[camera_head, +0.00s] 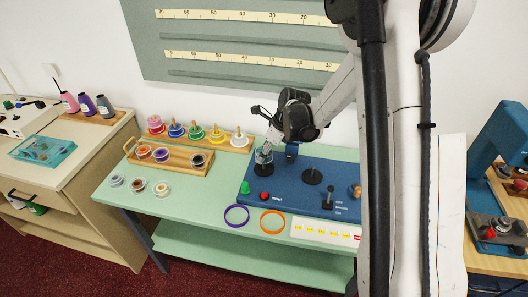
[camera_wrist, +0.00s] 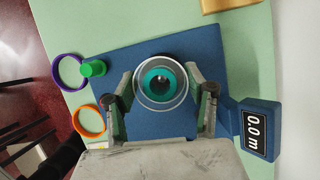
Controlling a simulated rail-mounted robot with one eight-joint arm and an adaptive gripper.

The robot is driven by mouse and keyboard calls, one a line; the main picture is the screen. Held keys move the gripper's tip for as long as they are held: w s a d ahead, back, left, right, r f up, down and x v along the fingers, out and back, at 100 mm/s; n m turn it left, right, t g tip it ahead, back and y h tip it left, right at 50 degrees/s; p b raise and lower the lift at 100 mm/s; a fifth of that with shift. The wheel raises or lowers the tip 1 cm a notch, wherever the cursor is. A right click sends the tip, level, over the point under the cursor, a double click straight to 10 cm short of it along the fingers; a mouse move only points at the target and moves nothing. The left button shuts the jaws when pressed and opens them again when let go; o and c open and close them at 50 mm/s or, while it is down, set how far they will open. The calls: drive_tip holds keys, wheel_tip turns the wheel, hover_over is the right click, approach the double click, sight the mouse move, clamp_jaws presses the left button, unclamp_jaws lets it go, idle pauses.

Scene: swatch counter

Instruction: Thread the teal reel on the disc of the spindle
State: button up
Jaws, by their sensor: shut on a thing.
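The teal reel (camera_wrist: 148,80) has clear flanges and a dark centre in the wrist view. My gripper (camera_wrist: 161,88) is shut on it, one finger on each side. In the head view my gripper (camera_head: 264,155) holds the reel (camera_head: 265,158) upright over the left black disc (camera_head: 262,170) of the blue machine (camera_head: 285,186). Whether the reel touches that disc, or has a post through its hole, I cannot tell. A second black disc (camera_head: 312,176) with a short post stands bare to the right.
A green knob (camera_head: 245,187) and a red button (camera_head: 264,196) sit at the machine's front left. Purple (camera_head: 236,216) and orange (camera_head: 272,221) rings lie in front. Wooden racks (camera_head: 180,163) of coloured reels stand left. A counter display (camera_wrist: 256,128) is beside my gripper.

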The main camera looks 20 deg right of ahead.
drive_tip(key=shift+f+b, duration=1.1)
drive_tip(key=shift+f, duration=0.15)
drive_tip(key=o, duration=1.2)
drive_tip(key=shift+r, duration=0.1)
drive_tip(key=shift+r+p, duration=1.45)
drive_tip(key=shift+r, duration=1.95)
